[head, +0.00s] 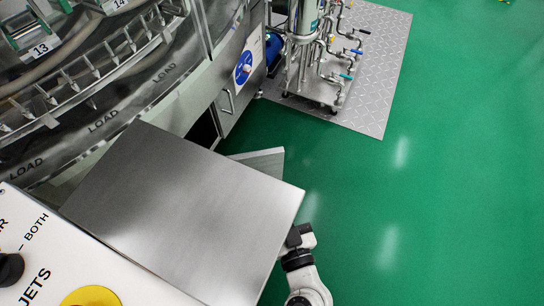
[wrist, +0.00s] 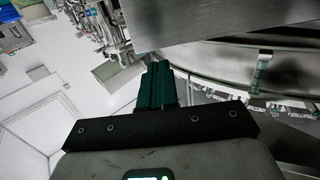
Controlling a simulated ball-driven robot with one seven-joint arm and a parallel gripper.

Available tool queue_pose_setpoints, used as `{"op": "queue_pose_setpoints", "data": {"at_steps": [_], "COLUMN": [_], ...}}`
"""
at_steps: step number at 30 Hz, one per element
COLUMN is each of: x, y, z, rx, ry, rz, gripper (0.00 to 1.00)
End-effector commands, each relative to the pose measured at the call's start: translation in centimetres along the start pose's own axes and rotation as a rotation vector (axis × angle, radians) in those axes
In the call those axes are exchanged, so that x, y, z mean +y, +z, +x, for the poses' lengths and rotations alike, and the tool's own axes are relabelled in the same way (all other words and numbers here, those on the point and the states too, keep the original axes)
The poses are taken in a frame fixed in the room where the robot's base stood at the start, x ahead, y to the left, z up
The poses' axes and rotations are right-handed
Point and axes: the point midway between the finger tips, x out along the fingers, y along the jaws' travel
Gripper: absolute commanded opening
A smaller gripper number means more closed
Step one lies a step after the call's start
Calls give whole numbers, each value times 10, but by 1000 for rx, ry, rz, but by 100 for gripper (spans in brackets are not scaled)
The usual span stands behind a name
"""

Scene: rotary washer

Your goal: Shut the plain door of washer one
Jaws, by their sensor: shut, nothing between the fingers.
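Washer one (head: 150,75) fills the upper left of the head view, with a ring of numbered racks and "LOAD" markings. A plain steel panel (head: 262,160), which looks like the plain door standing open, juts out from behind a large flat steel top. A dark opening (head: 203,130) shows beside it; most of the panel is hidden. In the head view my gripper is hidden behind the steel top. In the wrist view my gripper (wrist: 155,70) is shut and empty, its green fingers together. A brushed steel surface (wrist: 220,15) is close above right; I cannot tell whether it is the door.
The flat steel top (head: 185,215) stands in front of the washer. A cabinet front with a blue round sign (head: 246,66) and a handle is beyond it. A pump skid with pipes (head: 320,60) stands on a metal plate. The green floor (head: 450,200) at right is clear.

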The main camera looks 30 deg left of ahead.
Motion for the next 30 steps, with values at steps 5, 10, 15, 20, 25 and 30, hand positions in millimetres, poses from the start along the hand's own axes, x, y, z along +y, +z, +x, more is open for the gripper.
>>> {"op": "queue_pose_setpoints", "data": {"at_steps": [5, 10, 15, 20, 25, 30], "x": [-9, -8, -5, -3, -2, 0], "y": [-7, -8, -10, -10, -10, -10], "z": [4, 13, 38, 66, 89, 101], "rx": [30, 35, 36, 34, 34, 34], "ry": [73, 88, 88, 86, 86, 87], "rz": [-1, -2, -3, -3, -1, -2], "gripper": [0, 0, 0, 0, 0, 0]}}
